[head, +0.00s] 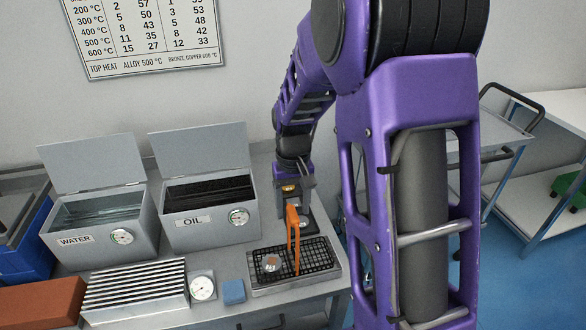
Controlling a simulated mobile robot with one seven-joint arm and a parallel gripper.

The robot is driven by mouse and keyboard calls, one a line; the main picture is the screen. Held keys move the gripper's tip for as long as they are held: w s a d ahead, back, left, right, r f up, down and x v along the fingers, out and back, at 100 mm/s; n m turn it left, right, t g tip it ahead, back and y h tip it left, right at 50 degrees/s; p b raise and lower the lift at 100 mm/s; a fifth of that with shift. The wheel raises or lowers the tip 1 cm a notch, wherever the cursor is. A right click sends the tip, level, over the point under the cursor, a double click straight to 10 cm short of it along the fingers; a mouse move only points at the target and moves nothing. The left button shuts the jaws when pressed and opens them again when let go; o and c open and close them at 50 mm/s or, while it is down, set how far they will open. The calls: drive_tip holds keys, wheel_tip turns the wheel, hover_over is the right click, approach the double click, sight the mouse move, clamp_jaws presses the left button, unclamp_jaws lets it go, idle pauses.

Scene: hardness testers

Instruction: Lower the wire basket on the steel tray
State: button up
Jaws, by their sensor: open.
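The wire basket (318,258) is black mesh with a tall orange handle (296,245). It sits level on the steel tray (300,285) at the front right of the bench and appears to rest on it. A small round metallic piece (271,264) lies in the basket's left part. My gripper (293,212) is open, pointing down at the top of the orange handle. The fingertips are small and partly hidden, so I cannot tell whether they touch the handle.
The WATER tank (103,232) and OIL tank (208,222) stand behind left with lids raised. A ribbed metal block (135,287), a dial gauge (202,287) and a blue block (233,291) are left of the tray. A grey cart (500,135) stands at right.

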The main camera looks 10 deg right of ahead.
wheel_tip(320, 180, up, 15)
drive_tip(key=p, duration=0.2)
drive_tip(key=shift+f, duration=0.15)
